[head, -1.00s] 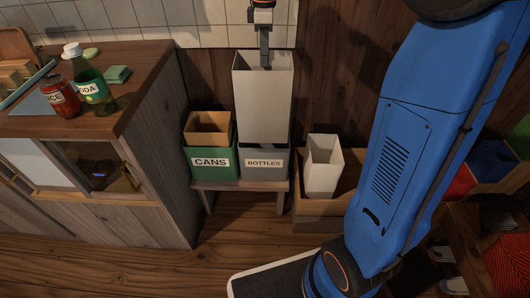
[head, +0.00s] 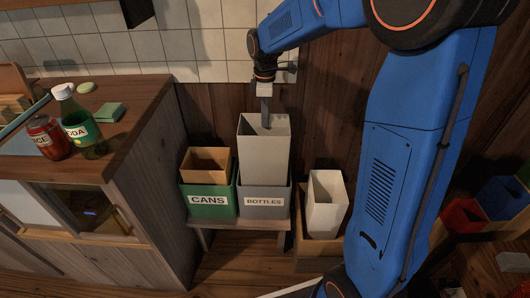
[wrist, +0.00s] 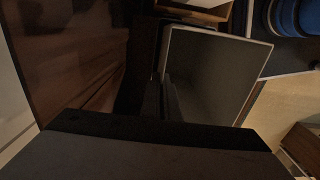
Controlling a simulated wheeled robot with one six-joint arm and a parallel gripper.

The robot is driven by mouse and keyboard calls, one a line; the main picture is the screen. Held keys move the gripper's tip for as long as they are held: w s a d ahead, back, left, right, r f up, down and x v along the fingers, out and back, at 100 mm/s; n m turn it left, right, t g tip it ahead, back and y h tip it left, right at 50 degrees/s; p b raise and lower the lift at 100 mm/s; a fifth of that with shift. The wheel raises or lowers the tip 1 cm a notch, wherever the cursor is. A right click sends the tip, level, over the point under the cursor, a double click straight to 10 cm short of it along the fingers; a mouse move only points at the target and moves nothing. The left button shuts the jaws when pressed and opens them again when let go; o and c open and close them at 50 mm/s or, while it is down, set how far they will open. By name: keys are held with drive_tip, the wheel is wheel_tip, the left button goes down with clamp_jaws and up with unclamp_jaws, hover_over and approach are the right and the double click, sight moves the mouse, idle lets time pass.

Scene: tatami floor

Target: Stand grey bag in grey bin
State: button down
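The grey bag (head: 263,157) is a tall, upright, open-topped light grey box shape in the head view. Its lower part is inside the grey bin (head: 264,201), labelled BOTTLES, and its upper part rises well above the rim. Whether its base touches the bin floor is hidden. My gripper (head: 265,117) points down from above and is shut on the bag's top edge, one finger inside the opening. In the wrist view the bag's dark opening (wrist: 215,75) lies right of the fingers.
A green CANS bin (head: 208,201) with a brown bag (head: 206,163) stands against the grey bin's left, on the same low stand (head: 240,223). A white bag (head: 326,204) stands in a wooden box at right. The counter (head: 128,125) with bottle and jar is at left.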

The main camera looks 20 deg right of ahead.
wheel_tip(320, 180, down, 15)
drive_tip(key=shift+f, duration=0.2)
idle(0.4)
drive_tip(key=shift+f, duration=0.1)
drive_tip(key=c, duration=2.2)
unclamp_jaws()
drive_tip(key=shift+o, duration=0.8)
